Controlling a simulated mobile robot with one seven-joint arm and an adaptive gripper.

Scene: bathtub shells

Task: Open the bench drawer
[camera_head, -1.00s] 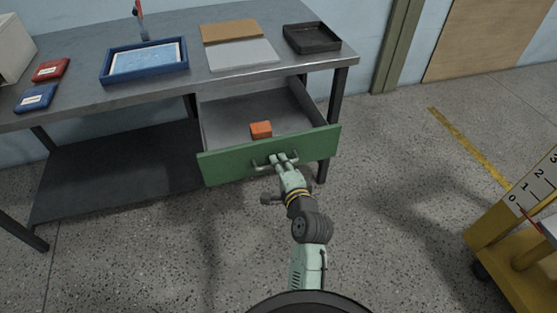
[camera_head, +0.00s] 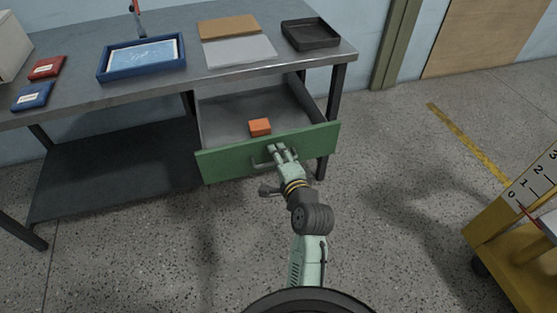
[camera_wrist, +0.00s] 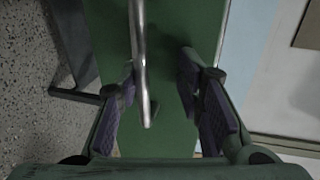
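The bench drawer (camera_head: 225,164) has a green front and stands pulled well out from under the bench top, its grey inside showing. An orange block (camera_head: 260,127) lies in it. My gripper (camera_head: 280,150) is at the drawer's metal handle (camera_head: 260,163), in front of the green face. In the wrist view the handle bar (camera_wrist: 140,60) runs between the two fingers of my gripper (camera_wrist: 160,88), closer to the left finger. A clear gap shows on the right, so the gripper is open around the handle. Part of the handle is hidden by the fingers in the head view.
The grey workbench (camera_head: 90,104) carries a blue tray (camera_head: 142,73), a black tray (camera_head: 310,35), a clipboard-like sheet (camera_head: 240,52) and red and blue packets. A yellow cart (camera_head: 515,255) stands at the right. Floor between cart and bench is free.

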